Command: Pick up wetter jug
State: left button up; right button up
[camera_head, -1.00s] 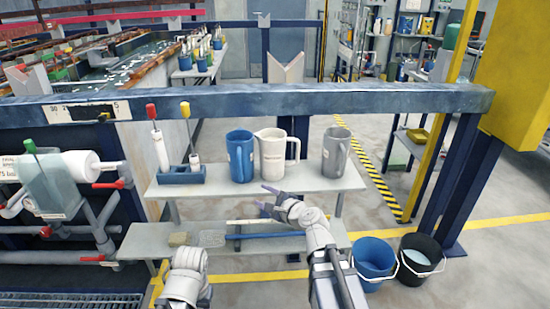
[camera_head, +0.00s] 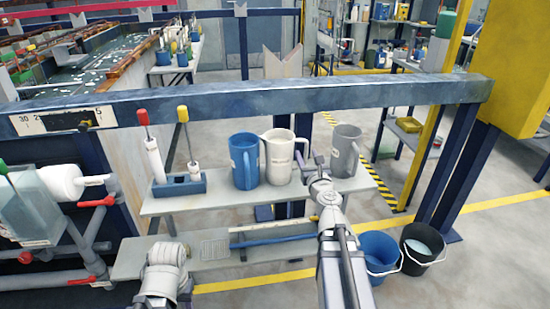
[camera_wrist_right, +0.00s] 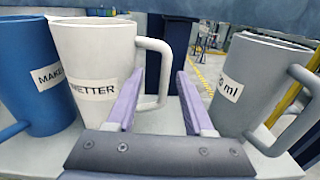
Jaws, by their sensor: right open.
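The wetter jug (camera_head: 279,165) is white, upright on the upper shelf, between the blue and grey jugs. Its "WETTER" label and right-hand handle show in the right wrist view (camera_wrist_right: 92,85). My right gripper (camera_wrist_right: 160,75) is open and empty, right of the jug's body. The handle appears between its two purple fingers in that view; I cannot tell how deep it sits between them. In the head view the right gripper (camera_head: 312,168) is between the white and grey jugs. Of my left arm only a link shows.
A blue jug (camera_head: 244,162) stands close left of the white one, a grey jug (camera_head: 346,150) to the right. A blue holder (camera_head: 180,186) is at the shelf's left end. A blue beam (camera_head: 240,101) crosses above. Two buckets, blue (camera_head: 380,252) and black (camera_head: 422,250), stand on the floor.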

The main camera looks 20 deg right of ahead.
aim_at(305, 152)
jog(key=shift+x, duration=1.4)
jog(key=shift+w+d+f, duration=0.2)
jog(key=x, duration=0.1)
jog(key=b+x, duration=0.1)
jog(key=x, duration=0.1)
jog(key=f+x, duration=0.1)
jog(key=shift+w+d, duration=0.25)
jog(key=shift+d, duration=0.15)
jog(key=shift+s, duration=0.1)
grip_shut()
